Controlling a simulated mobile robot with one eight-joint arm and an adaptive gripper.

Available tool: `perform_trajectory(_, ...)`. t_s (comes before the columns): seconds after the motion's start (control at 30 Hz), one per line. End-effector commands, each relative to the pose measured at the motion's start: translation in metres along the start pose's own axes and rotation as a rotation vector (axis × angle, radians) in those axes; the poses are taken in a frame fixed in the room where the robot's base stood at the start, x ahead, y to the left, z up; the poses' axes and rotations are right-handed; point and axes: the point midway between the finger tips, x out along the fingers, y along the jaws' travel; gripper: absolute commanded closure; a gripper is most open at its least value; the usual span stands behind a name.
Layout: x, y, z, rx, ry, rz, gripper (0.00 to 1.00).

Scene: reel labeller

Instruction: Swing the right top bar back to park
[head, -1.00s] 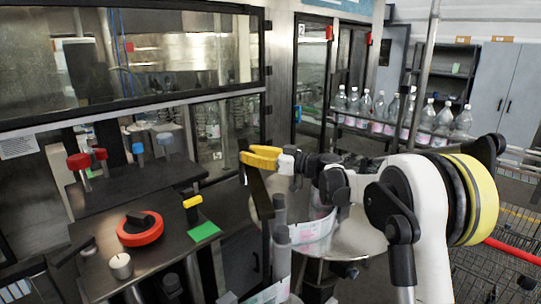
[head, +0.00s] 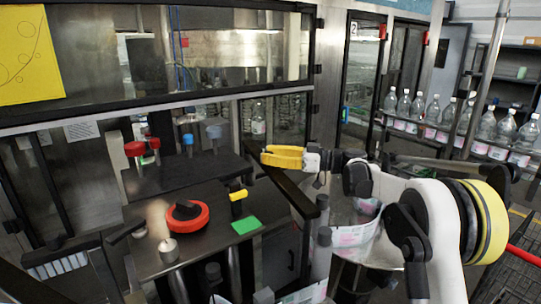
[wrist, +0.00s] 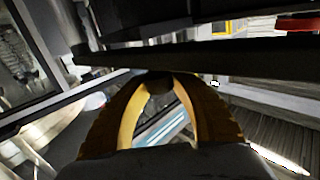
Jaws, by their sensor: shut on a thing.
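The right top bar (head: 290,191) is a long dark bar in the head view. It runs slantwise from near the machine's window down to a grey post (head: 322,206) at the right of the work table. My yellow gripper (head: 264,156) is at the bar's far end, with its fingers closed. In the wrist view the bar (wrist: 210,52) crosses dark above the fingers. The gripper (wrist: 160,82) there is shut around a small dark piece at the bar, partly hidden by the fingers.
The work table holds a red-orange reel knob (head: 187,217), a yellow-topped handle (head: 238,195) and a green pad (head: 246,226). A round metal table (head: 375,245) with labels is below my arm. Bottles (head: 430,110) line a conveyor behind.

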Motion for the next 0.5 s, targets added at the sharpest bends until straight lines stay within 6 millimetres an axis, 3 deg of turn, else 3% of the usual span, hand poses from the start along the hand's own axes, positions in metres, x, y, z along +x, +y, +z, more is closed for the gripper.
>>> perform_trajectory(0.13,0.0021,-0.0021,0.0006,0.000,-0.001,-0.006,1.00)
perform_trajectory(0.17,0.0021,-0.0021,0.0006,0.000,-0.001,-0.006,0.65)
perform_trajectory(0.2,0.0022,-0.0022,0.0006,0.000,-0.001,-0.006,0.53)
perform_trajectory(0.23,0.0022,-0.0022,0.0006,0.000,-0.001,-0.006,0.47)
perform_trajectory(0.5,0.0009,-0.0012,0.0004,0.000,-0.001,-0.003,0.47)
